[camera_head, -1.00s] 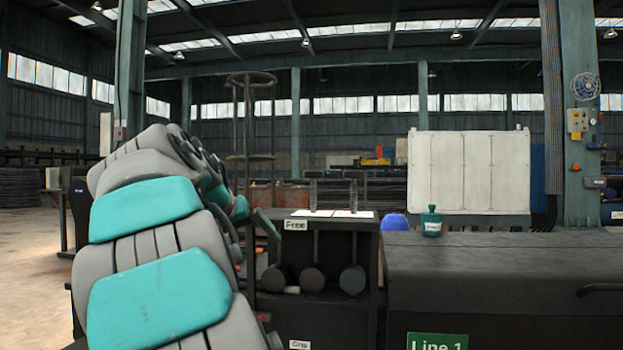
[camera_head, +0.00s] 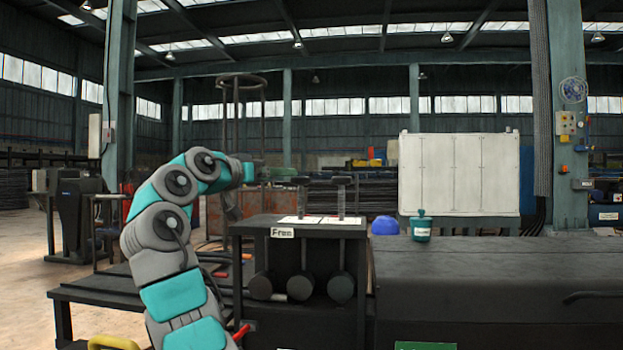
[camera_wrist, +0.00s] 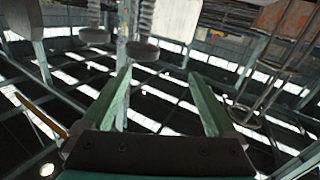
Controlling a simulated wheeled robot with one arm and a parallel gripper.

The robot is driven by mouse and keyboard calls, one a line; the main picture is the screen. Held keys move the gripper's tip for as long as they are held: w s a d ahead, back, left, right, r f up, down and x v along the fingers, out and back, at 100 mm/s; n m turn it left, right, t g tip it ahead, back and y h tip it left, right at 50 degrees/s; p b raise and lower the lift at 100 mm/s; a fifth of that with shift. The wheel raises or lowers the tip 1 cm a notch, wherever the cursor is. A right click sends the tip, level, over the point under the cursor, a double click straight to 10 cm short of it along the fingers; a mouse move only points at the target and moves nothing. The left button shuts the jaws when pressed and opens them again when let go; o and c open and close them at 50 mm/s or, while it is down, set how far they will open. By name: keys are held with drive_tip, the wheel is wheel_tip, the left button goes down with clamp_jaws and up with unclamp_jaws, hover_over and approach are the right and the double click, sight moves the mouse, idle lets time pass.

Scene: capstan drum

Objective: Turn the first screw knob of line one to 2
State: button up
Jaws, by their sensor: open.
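I cannot make out which part is the first screw knob of line one. A green label (camera_head: 425,345), cut by the bottom edge of the head view, sits on the front of a long dark housing (camera_head: 480,285) at the right. It read "Line 1" in the earlier frame. Two T-shaped handles (camera_head: 342,182) stand up from the dark stand marked "Free" (camera_head: 283,232), left of the housing. My gripper shows in the wrist view (camera_wrist: 158,74) with its two green fingers spread and nothing between them.
Several dark round ends (camera_head: 300,287) hang under the stand's top. A teal bottle (camera_head: 421,226) stands on the housing, beside a blue dome (camera_head: 385,226). A low dark table (camera_head: 100,290) lies left of my arm. A white cabinet (camera_head: 458,176) stands behind.

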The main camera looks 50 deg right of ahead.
sight(294, 179)
drive_tip(key=shift+s+d+f+m+g, duration=0.25)
drive_tip(key=shift+s+d+m, duration=0.2)
drive_tip(key=shift+s+d, duration=0.2)
drive_tip(key=shift+s+d+f+m+g, duration=0.15)
drive_tip(key=shift+s+d+f+m, duration=0.1)
drive_tip(key=shift+s+d+m, duration=0.3)
drive_tip(key=d+p, duration=0.1)
drive_tip(key=d, duration=0.6)
drive_tip(key=shift+w+d+p, duration=0.15)
drive_tip(key=shift+d+p, duration=0.15)
drive_tip(key=shift+p, duration=0.05)
drive_tip(key=c, duration=1.4)
